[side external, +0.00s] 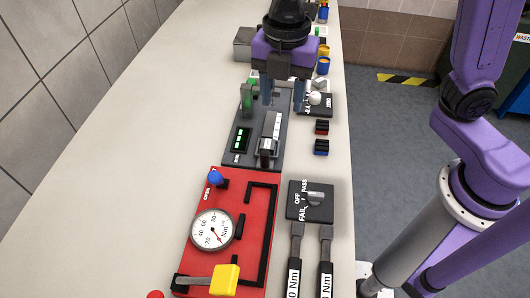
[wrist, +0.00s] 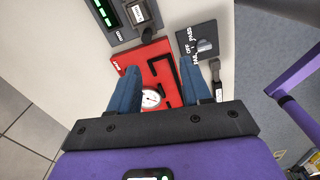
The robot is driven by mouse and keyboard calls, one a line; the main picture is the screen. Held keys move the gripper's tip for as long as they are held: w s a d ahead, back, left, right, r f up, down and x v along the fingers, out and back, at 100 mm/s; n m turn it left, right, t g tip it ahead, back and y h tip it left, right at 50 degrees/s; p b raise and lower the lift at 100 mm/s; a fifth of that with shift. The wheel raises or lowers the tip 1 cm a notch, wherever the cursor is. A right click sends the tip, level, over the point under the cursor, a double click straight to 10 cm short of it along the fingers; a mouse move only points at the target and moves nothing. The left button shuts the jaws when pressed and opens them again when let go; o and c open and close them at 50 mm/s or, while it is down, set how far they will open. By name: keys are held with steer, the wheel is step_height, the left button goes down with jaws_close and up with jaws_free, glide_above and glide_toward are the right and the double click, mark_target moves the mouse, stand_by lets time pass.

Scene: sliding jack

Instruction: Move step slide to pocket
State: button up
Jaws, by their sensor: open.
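A red panel (side external: 225,185) lies on the bench, with a black stepped slot (side external: 265,230) along its right part. A yellow block (side external: 225,279) sits at the slot's near end, with a grey bar reaching left from it. In the wrist view the red panel (wrist: 158,52) shows between and beyond my fingers, but I cannot make out the yellow block there. My gripper (side external: 283,102) is open and empty, pointing down above the dark panel behind the red one. It also shows in the wrist view (wrist: 160,68). It is well apart from the yellow block.
A round gauge (side external: 212,230) and a blue knob (side external: 215,177) are on the red panel. The dark panel (side external: 240,160) carries a green display and an upright black knob. A PASS/FAIL switch box (side external: 312,213) and two torque tools (side external: 325,270) lie right. The bench's left side is clear.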

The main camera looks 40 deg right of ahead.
mark_target(265, 152)
steer(key=shift+n, duration=0.9)
steer(key=f, duration=0.5)
steer(key=w+a+f, duration=0.1)
steer(key=f, duration=0.5)
steer(key=w+a+f, duration=0.1)
steer(key=f, duration=0.5)
steer(key=shift+w+a+f, duration=0.1)
steer(key=shift+f, duration=0.1)
jaws_close()
